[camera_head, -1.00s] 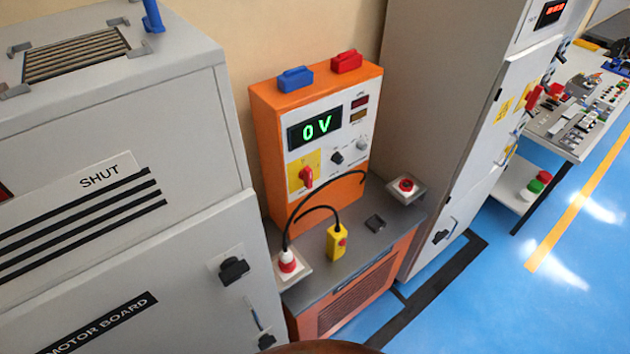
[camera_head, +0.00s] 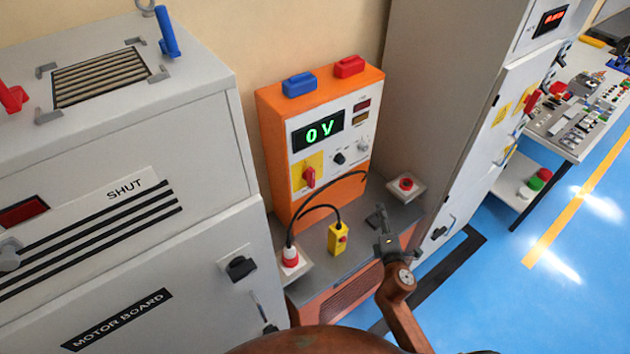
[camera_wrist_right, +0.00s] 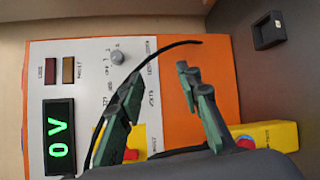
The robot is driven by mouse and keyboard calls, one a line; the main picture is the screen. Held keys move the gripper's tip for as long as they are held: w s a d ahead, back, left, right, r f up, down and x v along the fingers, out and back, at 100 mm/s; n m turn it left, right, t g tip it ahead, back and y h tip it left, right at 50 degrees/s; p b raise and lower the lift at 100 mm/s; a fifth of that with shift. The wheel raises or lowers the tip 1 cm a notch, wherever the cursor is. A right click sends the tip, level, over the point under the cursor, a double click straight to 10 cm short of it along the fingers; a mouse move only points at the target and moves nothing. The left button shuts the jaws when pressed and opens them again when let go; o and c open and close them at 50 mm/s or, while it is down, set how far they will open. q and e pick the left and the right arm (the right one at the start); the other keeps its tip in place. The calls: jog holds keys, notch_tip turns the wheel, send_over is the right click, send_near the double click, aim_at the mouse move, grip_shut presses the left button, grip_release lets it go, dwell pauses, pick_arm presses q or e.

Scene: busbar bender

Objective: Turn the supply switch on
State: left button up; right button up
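The orange supply box (camera_head: 265,130) has a white front panel with a green display (camera_head: 318,131) reading 0 V. A red rotary switch (camera_head: 309,177) sits on a yellow plate at the lower left of that panel. In the right wrist view the yellow plate (camera_wrist_right: 137,139) is partly hidden by a finger. My right gripper (camera_head: 379,215) is in front of the box's lower right, over the grey ledge and apart from the switch. In the right wrist view its two fingers (camera_wrist_right: 160,98) are spread with nothing held between them. My left gripper is not in view.
A yellow pendant (camera_head: 336,240) with a red button and a black cable stands on the grey ledge. A red push button (camera_head: 405,184) is at the right. A grey cabinet (camera_head: 200,240) stands left, and a taller cabinet (camera_head: 430,80) stands right.

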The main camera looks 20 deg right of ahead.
jog(key=w+a+r+n+t+y, duration=0.3)
jog(key=w+a+r+n+y, duration=0.25)
jog(key=a+r+n, duration=0.5)
jog(key=n+g+y+p, duration=0.15)
jog(key=n+y, duration=0.35)
jog(key=n, duration=0.6)
send_near(313, 181)
jog(key=w, duration=0.1)
jog(key=x, duration=0.7)
jog(key=shift+w+a, duration=0.2)
jog(key=shift+w, duration=0.1)
jog(key=shift+w+a, duration=0.1)
jog(key=shift+w, duration=0.25)
grip_shut()
